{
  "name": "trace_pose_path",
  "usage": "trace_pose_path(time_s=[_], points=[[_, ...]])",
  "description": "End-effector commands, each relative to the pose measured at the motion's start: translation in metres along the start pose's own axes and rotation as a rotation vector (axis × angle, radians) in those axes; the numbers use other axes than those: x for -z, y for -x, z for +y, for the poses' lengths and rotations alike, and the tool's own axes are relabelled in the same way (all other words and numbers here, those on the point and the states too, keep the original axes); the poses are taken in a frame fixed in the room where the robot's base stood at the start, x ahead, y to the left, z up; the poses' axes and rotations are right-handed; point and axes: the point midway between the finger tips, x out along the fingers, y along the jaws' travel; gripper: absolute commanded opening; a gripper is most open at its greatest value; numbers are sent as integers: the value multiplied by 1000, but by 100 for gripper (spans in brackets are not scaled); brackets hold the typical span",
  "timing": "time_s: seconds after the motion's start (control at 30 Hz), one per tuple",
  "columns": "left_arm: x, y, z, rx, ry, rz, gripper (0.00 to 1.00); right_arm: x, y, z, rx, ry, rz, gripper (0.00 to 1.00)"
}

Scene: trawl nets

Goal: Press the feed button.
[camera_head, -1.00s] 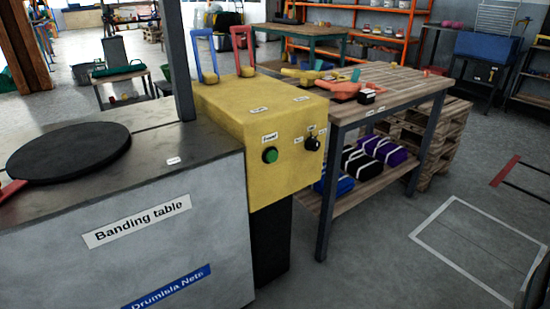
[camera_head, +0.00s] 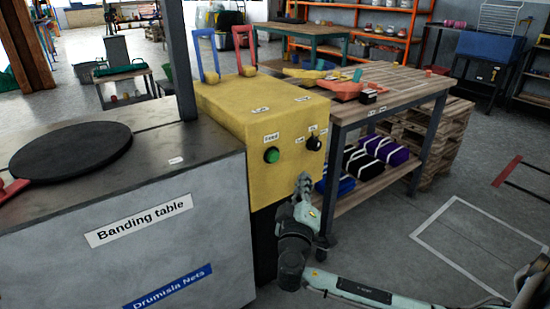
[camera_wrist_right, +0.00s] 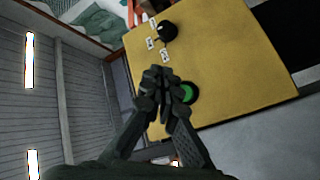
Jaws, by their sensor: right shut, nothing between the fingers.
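The feed button (camera_head: 271,155) is a round green button under a "Feed" label, on the front of a yellow box. In the right wrist view the green button (camera_wrist_right: 190,92) shows just right of the fingertips and is partly hidden by them. My right gripper (camera_head: 304,183) is shut and empty. In the head view it stands in front of the yellow box, below and right of the button. I cannot tell from the wrist view whether it touches the box; in the head view it looks apart from the button. My left gripper is not in view.
A black knob (camera_head: 313,143) sits right of the button on the same yellow box (camera_head: 275,185). The grey banding table (camera_head: 165,245) with a black disc (camera_head: 70,152) stands at left. A wooden workbench (camera_head: 400,90) stands right behind. The floor at right is open.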

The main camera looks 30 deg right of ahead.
Motion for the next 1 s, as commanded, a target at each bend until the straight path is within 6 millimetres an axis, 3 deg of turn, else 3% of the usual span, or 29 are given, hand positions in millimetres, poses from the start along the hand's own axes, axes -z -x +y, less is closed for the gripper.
trace_pose_path(time_s=[0.37, 0.67, 0.87, 1.0], points=[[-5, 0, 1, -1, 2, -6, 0, 1, -2, -1, -1, 0, 0, 0], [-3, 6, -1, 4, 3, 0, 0, 17, -25, -18, -2, -2, -1, 0], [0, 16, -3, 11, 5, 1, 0, 31, -45, -34, 0, -1, -1, 0], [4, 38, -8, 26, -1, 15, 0, 37, -54, -41, -1, -1, -2, 0]])
